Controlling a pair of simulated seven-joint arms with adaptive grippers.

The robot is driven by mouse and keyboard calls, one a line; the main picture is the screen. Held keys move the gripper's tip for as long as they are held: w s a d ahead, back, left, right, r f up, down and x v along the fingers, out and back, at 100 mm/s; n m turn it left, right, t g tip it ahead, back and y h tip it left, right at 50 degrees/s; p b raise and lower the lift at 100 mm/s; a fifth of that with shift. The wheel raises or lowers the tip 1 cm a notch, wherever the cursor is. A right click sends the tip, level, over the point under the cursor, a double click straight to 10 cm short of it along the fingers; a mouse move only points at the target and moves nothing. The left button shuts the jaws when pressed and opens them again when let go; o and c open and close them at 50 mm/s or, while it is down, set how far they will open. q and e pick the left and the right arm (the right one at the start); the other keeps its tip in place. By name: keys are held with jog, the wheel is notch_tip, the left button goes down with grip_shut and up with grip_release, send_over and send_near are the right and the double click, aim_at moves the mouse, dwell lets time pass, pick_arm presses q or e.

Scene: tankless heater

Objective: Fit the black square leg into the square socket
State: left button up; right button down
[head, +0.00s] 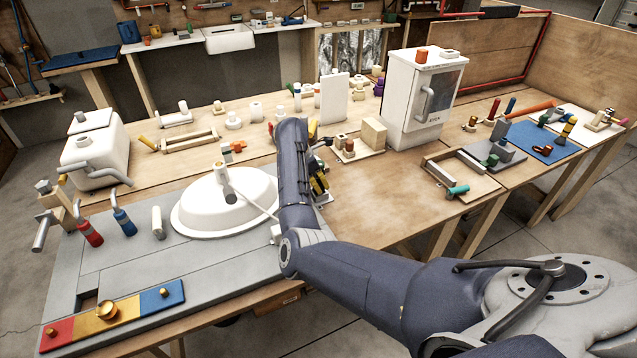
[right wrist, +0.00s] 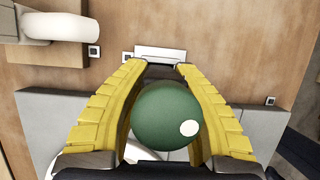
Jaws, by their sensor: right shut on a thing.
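My right gripper (head: 318,185) is over the middle of the wooden bench, largely behind my own forearm in the head view. In the right wrist view its yellow fingers (right wrist: 157,68) are around a green round knob (right wrist: 165,113) with a white dot. A dark part (right wrist: 158,73) shows beyond the knob between the fingertips; I cannot tell whether it is the black square leg. A white plate (right wrist: 165,52) lies just past the fingertips. Small dark squares (right wrist: 93,52) sit on the wood nearby; I cannot tell which thing is the square socket. My left gripper is not in view.
A white basin (head: 205,207) stands left of my forearm on a grey panel. A tray (head: 463,178) and a blue mat (head: 550,142) lie right. The front middle of the bench is clear.

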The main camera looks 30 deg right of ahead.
jog(key=shift+f, duration=0.9)
dwell(0.8)
jog(key=c, duration=1.1)
grip_release()
jog(key=shift+v, duration=6)
